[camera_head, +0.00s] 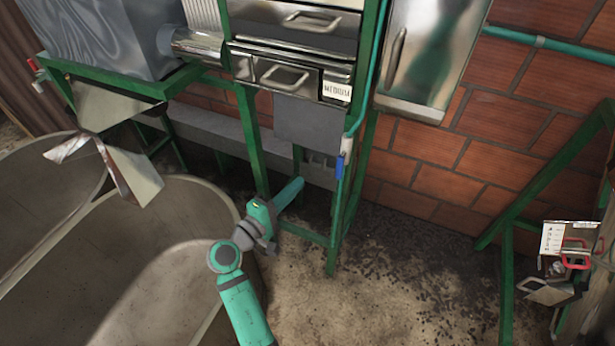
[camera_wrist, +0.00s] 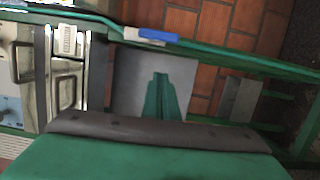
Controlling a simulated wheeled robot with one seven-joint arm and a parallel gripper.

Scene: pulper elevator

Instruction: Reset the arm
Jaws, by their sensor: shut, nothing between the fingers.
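My teal arm (camera_head: 243,305) reaches up from the bottom of the head view and bends at its dark wrist. My gripper (camera_head: 298,182) points up and right, in front of the green metal frame (camera_head: 250,140) of the machine. In the wrist view my gripper (camera_wrist: 160,77) shows as a narrow green shape with its fingers together and nothing between them. Behind it is a grey panel (camera_wrist: 130,85). I cannot tell how far the fingertips are from the panel or the frame.
A blue-handled valve (camera_head: 340,166) on a teal pipe is just right of my gripper. Metal drawers (camera_head: 288,76), one labelled MEDIUM, are above it. Large basins (camera_head: 130,270) stand at left. Bare floor (camera_head: 400,290) is open at right, before a green stand (camera_head: 507,280).

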